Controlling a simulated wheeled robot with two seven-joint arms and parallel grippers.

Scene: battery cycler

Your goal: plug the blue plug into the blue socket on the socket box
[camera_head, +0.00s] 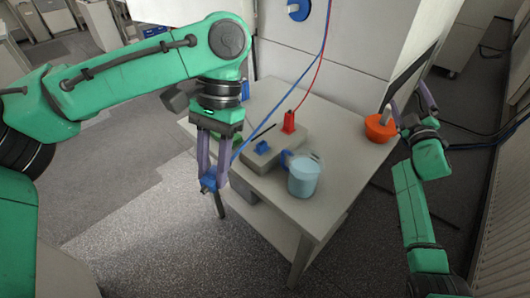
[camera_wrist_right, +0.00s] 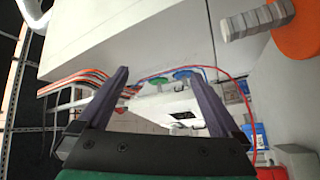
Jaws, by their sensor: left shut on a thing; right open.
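The blue plug (camera_head: 208,183) is between the fingers of my left gripper (camera_head: 211,182), which is shut on it. The plug hangs in front of and to the left of the socket box (camera_head: 290,144), apart from it. A blue cable runs from the plug up to the right. The socket box lies on the table, with the blue socket (camera_head: 262,147) on it and a red plug (camera_head: 288,122) standing at its back. A green part (camera_head: 238,138) shows partly behind my left gripper. My right gripper (camera_head: 408,102) is open and empty right of the table; its fingers show in the right wrist view (camera_wrist_right: 158,80).
A light-blue mug (camera_head: 303,178) stands on the table (camera_head: 330,190) just in front of the socket box. An orange bowl (camera_head: 380,128) with a grey piece in it sits at the right edge. A red cable (camera_head: 318,65) hangs at the back. The table's front right is bare.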

